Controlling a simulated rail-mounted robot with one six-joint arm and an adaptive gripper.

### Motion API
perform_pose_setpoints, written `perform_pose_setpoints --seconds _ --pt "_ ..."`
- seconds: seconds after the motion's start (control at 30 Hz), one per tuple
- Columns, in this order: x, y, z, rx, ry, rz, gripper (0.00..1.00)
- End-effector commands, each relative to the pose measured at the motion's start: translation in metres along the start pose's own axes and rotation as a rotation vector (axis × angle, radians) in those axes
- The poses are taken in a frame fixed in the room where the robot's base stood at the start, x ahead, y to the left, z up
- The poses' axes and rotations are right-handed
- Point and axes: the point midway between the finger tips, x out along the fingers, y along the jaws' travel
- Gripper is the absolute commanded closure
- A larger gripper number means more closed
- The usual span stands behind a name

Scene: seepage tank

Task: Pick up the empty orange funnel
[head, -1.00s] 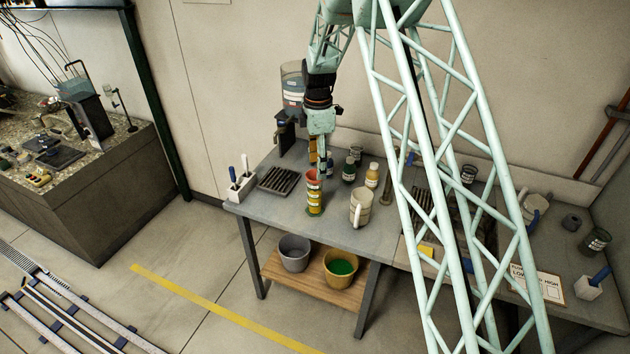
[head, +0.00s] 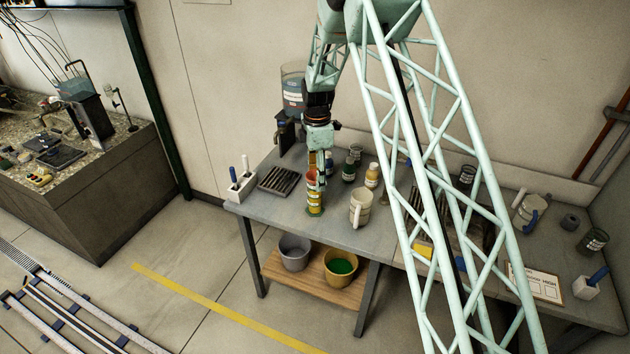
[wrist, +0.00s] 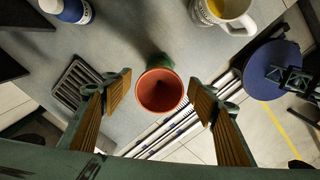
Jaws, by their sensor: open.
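The orange funnel (wrist: 160,92) shows in the wrist view as a round rim with a dark, empty-looking inside. In the head view the funnel (head: 311,177) sits upright on top of a yellow, banded holder (head: 315,200) with a green base on the bench. My gripper (wrist: 159,80) is open, with one wood-coloured finger pad on each side of the funnel. Gaps show between both pads and the rim. In the head view my gripper (head: 321,178) comes down from above and partly hides the funnel.
A dark slotted rack (head: 279,180) and a white holder (head: 242,186) lie to the left. The bench (head: 285,212) in front is mostly clear.

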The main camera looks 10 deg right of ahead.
Motion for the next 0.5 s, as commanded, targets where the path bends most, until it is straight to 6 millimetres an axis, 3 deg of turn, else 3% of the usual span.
perform_pose_setpoints --seconds 0.5 --pt "-0.0003 0.0000 0.0000 0.000 0.000 0.000 0.48"
